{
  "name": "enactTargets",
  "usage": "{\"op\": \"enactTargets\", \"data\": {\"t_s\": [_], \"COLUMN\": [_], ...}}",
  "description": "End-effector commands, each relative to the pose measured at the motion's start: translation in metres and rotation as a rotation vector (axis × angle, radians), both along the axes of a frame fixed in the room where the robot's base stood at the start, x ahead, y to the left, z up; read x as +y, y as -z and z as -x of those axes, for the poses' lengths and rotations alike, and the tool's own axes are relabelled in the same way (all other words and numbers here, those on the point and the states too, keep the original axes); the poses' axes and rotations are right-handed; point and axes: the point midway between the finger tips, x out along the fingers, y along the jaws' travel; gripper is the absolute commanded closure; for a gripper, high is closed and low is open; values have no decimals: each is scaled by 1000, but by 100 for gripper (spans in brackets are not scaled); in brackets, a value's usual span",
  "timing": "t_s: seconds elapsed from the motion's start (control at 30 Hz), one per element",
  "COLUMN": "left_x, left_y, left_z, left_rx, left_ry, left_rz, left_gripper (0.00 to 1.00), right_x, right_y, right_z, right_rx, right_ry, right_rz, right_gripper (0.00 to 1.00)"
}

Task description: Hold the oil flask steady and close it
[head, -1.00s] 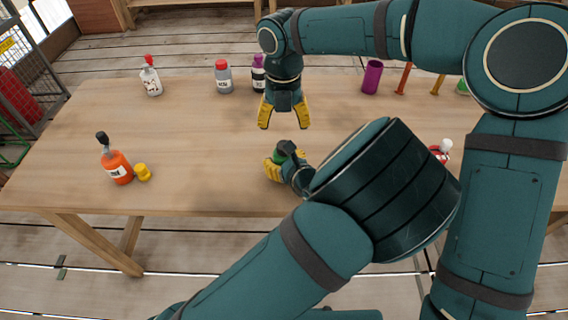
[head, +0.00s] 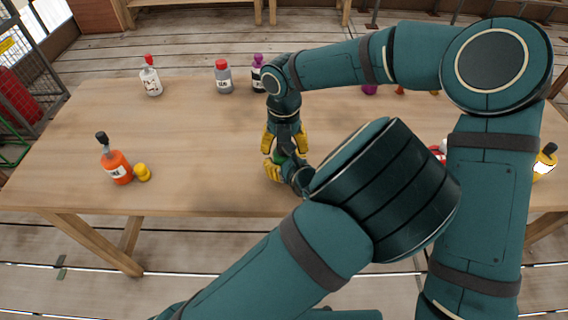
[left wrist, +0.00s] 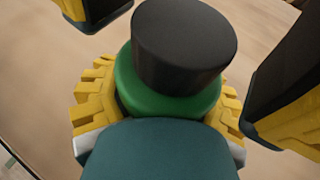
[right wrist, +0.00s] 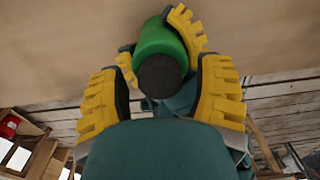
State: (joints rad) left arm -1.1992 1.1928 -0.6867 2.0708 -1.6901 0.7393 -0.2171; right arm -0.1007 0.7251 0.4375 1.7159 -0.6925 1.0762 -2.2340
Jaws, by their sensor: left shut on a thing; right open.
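The oil flask is a green flask (left wrist: 130,85) with a black cap (left wrist: 185,45) on top. In the left wrist view the cap sits off-centre on the green body; I cannot tell whether it is fully seated. My left gripper (head: 272,170) is shut on the green body near the table's front edge. In the head view, the flask (head: 281,158) is mostly hidden by the grippers. My right gripper (head: 285,150) is open just above it. In the right wrist view its yellow fingers stand apart either side of the black cap (right wrist: 159,75).
An orange bottle (head: 117,168) and a yellow piece (head: 143,173) stand at the left. A white bottle (head: 151,82), a grey bottle (head: 224,82) and a purple-topped bottle (head: 257,78) stand at the back. A yellow bottle (head: 545,164) is at the far right. The wooden table's (head: 190,130) left middle is clear.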

Motion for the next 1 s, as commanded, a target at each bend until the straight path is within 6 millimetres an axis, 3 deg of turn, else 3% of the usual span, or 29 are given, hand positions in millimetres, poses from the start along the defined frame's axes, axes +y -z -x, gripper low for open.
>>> {"op": "enactTargets", "data": {"t_s": [0.2, 0.27, 0.4, 0.43, 0.57, 0.6, 0.63, 1.0], "left_x": [0, 0, 0, 0, 0, 0, 0, 0], "left_y": [0, 0, 0, 0, 0, 0, 0, 0], "left_z": [0, 0, 0, 0, 0, 0, 0, 0], "left_rx": [-1, -1, -1, -1, -1, -1, -1, -1], "left_ry": [0, 0, 0, 0, 0, 0, 0, 0], "left_rz": [0, 0, 0, 0, 0, 0, 0, 0], "left_gripper": [100, 100, 100, 100, 100, 100, 100, 100], "right_x": [0, 0, 0, 0, 0, 0, 0, 0], "right_y": [0, 0, 0, 0, 0, 0, 0, -1], "right_z": [0, 0, 0, 0, 0, 0, 0, 0], "right_rx": [0, 0, 0, 0, 0, 0, 0, -1], "right_ry": [1, 1, 1, 1, 1, 1, 1, 1], "right_rz": [0, 0, 0, 0, 0, 0, 0, 0], "right_gripper": [35, 50, 100, 100, 100, 48, 38, 36]}}
